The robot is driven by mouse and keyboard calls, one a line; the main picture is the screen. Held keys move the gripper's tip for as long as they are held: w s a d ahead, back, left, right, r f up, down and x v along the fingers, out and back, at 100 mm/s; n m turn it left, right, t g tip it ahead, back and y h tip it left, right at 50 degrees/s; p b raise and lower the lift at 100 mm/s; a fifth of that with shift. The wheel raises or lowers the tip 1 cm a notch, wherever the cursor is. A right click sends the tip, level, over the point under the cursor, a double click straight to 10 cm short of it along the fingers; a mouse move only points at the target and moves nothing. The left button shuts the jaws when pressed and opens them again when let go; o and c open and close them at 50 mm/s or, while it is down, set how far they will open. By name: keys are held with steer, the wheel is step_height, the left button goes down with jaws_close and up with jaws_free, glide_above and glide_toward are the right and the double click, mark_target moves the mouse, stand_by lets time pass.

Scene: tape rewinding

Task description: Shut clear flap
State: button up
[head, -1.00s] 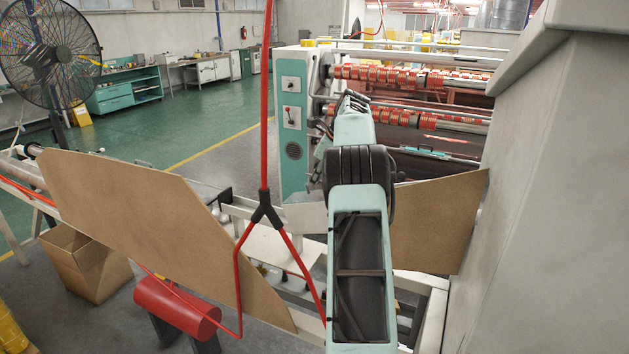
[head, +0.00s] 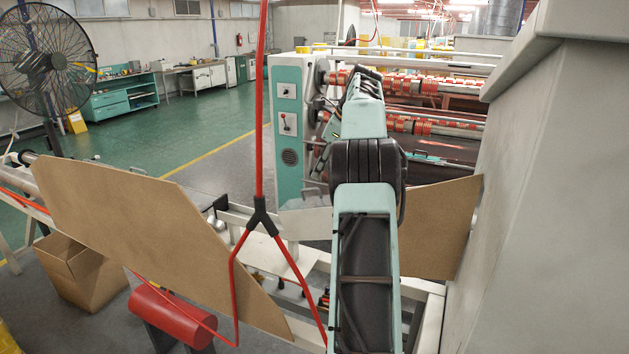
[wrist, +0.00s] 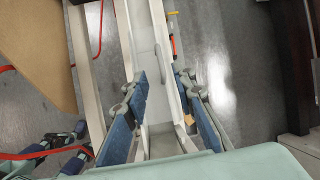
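My gripper (wrist: 161,86) shows in the wrist view with its two blue-padded fingers apart and nothing visibly held between them. Between and beyond the fingers runs a pale, long panel or channel (wrist: 146,45) with a small elongated slot or handle on it. I cannot tell whether this is the clear flap, and no clear flap stands out for certain in either view. In the head view my arm hides the gripper and part of the machine behind it.
A brown board (head: 150,235) stands tilted at left, another (head: 435,225) right of my arm. A red forked cable (head: 262,215) hangs in front. The teal machine column (head: 288,125) and rollers with red rings (head: 430,85) are behind. A grey wall-like housing (head: 560,200) closes off the right.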

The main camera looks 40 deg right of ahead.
steer(key=shift+v, duration=1.65)
